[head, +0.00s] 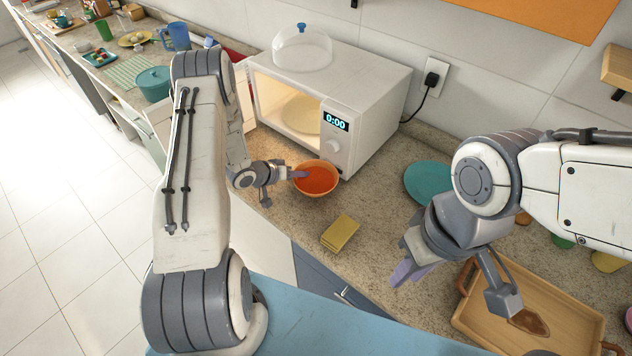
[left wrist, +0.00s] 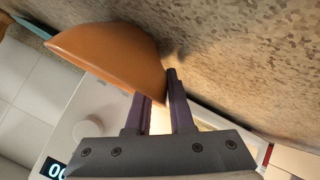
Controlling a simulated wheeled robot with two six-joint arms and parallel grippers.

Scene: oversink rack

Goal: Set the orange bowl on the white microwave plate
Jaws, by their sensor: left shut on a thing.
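The orange bowl (head: 317,191) is in front of the microwave's right part, upright with an orange-red inside. My left gripper (head: 298,174) is shut on its left rim. In the left wrist view the bowl (left wrist: 110,55) is at the two purple fingers (left wrist: 160,98). I cannot tell whether the bowl touches the counter or hangs just above it. The microwave plate (head: 301,115) lies inside the lit, open microwave (head: 372,105), partly hidden by its front frame. My right gripper (head: 455,285) is open and empty, above the counter by the wooden tray.
A yellow sponge (head: 341,232) lies in front of the bowl. A teal plate (head: 425,182) is to the right, and a wooden tray (head: 565,318) at front right. A clear dome (head: 302,50) sits on the microwave. A teal pot (head: 153,84) stands at the left.

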